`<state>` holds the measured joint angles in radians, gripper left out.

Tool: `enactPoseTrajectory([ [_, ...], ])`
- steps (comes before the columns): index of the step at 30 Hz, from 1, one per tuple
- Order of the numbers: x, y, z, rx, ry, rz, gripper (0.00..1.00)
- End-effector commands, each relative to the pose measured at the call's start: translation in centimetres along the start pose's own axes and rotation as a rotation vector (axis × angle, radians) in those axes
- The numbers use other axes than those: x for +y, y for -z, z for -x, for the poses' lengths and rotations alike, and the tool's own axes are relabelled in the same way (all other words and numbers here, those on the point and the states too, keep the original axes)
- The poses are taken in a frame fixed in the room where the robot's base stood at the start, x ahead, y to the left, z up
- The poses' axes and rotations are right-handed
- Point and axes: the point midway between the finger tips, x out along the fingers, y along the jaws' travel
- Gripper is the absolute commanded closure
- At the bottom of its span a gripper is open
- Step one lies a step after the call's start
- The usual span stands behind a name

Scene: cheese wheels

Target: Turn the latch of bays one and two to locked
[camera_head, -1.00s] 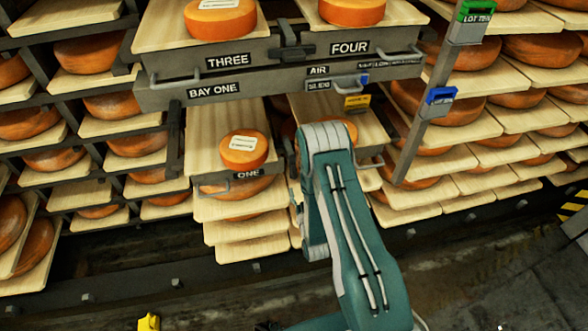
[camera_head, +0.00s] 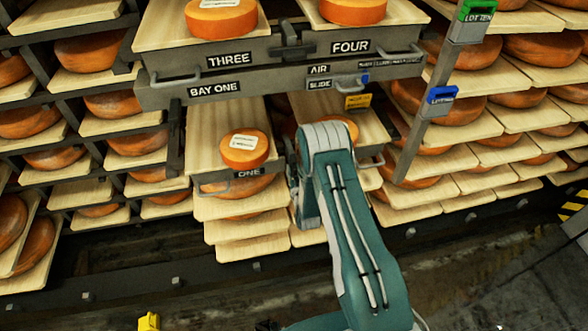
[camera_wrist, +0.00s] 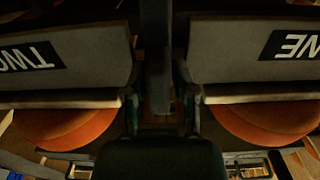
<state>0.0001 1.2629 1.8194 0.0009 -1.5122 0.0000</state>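The board signed ONE (camera_head: 225,150) holds an orange cheese wheel (camera_head: 245,149) in the head view. The board to its right (camera_head: 355,120) is partly behind my arm, and its sign is hidden there. The wrist view shows the fronts upside down, with the TWO sign (camera_wrist: 30,57) at left and the ONE sign (camera_wrist: 292,45) at right. Between them stands a dark upright bar (camera_wrist: 156,55), perhaps the latch; its setting is unclear. My gripper (camera_wrist: 162,98) has its fingers apart, one on each side of the bar's lower end. Contact cannot be told. My arm hides it in the head view.
Handles stick out from the fronts. A post with a blue tag (camera_head: 442,95) stands at right. Floor is open in front.

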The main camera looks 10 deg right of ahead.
Motion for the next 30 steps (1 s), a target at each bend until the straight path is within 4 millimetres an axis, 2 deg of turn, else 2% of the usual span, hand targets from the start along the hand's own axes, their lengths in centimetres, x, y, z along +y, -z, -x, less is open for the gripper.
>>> enactPoseTrajectory([
  [16,-0.03,0.01,-0.06,0.0,0.002,-0.066,1.0],
  [30,0.19,-0.03,-0.1,0.001,0.002,-0.446,1.0],
])
